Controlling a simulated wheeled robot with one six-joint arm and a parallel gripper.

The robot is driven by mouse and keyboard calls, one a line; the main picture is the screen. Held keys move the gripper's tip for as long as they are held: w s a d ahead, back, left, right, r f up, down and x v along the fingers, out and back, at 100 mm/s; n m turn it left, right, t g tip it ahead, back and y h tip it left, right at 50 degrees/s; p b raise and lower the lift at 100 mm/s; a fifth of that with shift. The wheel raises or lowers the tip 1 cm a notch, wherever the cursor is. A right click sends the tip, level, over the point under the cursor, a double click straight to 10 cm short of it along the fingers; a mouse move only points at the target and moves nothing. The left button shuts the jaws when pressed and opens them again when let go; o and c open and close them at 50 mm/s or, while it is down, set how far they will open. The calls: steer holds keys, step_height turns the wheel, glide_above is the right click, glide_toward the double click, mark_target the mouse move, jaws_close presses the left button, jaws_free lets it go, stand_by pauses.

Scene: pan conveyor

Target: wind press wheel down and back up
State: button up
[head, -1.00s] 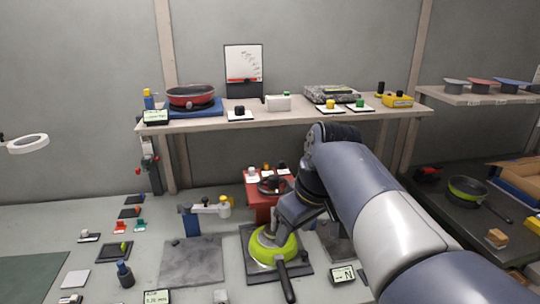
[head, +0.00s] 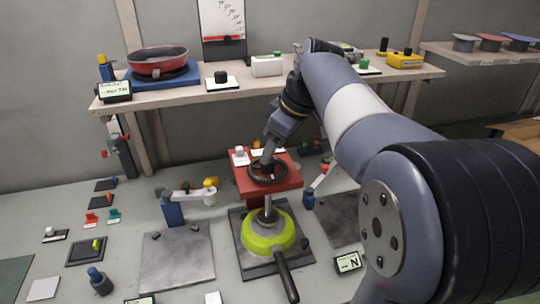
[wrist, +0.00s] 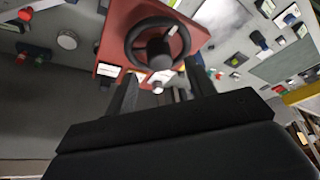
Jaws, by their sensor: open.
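The press has a red head (head: 283,184) with a black handwheel (head: 252,180) lying flat on top. Below it a lime-green pan (head: 262,243) with a black handle sits on a dark base plate (head: 244,262), under the press's grey stem. My gripper (head: 268,150) is above the wheel, pointing down at its hub. In the wrist view the wheel (wrist: 132,46) shows its rim, spokes and dark hub just beyond my gripper (wrist: 162,70). The two fingers are spread with a gap between them. I cannot tell whether they touch the wheel.
A small jointed fixture (head: 172,208) stands left of the press, and another (head: 309,199) stands to its right. A shelf (head: 300,84) behind carries a red pan (head: 157,62) on a blue stand. A display marked N (head: 348,262) sits front right. Grey plates lie on both sides.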

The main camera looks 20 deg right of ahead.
steer(key=shift+x, duration=1.65)
steer(key=c, duration=1)
